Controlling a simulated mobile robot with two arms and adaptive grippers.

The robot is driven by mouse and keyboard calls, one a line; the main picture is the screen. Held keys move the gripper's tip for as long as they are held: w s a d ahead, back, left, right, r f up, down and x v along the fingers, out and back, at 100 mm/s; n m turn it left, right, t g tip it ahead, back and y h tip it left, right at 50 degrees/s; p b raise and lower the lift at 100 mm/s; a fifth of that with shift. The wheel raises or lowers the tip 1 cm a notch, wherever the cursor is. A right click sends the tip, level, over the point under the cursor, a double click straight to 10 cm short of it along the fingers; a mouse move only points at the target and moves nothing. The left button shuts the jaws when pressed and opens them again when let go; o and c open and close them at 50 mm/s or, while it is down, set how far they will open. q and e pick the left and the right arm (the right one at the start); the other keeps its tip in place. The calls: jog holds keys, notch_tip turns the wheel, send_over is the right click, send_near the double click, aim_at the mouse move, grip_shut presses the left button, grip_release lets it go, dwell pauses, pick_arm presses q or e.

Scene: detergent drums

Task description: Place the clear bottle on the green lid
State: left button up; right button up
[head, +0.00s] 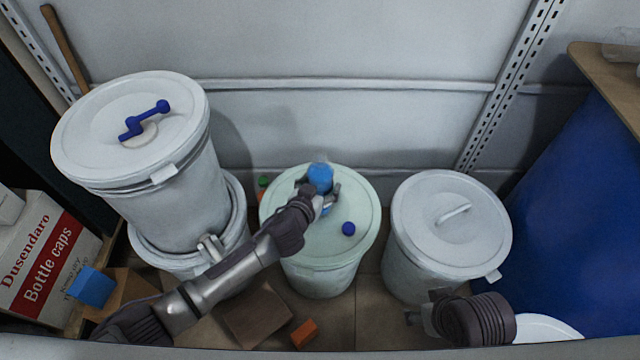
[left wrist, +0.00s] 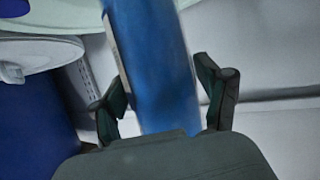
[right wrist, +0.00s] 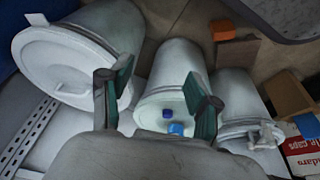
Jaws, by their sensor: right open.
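The clear bottle (head: 320,176) has a broad blue band and a see-through top. My left gripper (head: 321,192) has its fingers on both sides of it, over the green lid (head: 301,233). In the left wrist view, the bottle's blue side (left wrist: 153,65) stands between the fingers (left wrist: 163,100). Whether its base touches the lid is hidden.
Stacked white drums (head: 150,190) with a blue handle on top stand at left. A white lidded drum (head: 450,225) stands at right, beside a blue barrel (head: 575,180). A carton (head: 45,260), a brown box (head: 255,313) and an orange block (head: 305,333) lie in front.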

pick_arm(q)
jog(key=shift+o, duration=0.6)
jog(key=shift+r, duration=0.2)
jog(key=p+v, duration=0.3)
jog(key=v, duration=0.9)
pick_arm(e)
jog(key=s+x, duration=0.2)
jog(key=x, duration=0.8)
jog(key=shift+f+g, duration=0.3)
jog(key=shift+f, duration=0.15)
pick_arm(q)
jog(key=shift+f, duration=0.1)
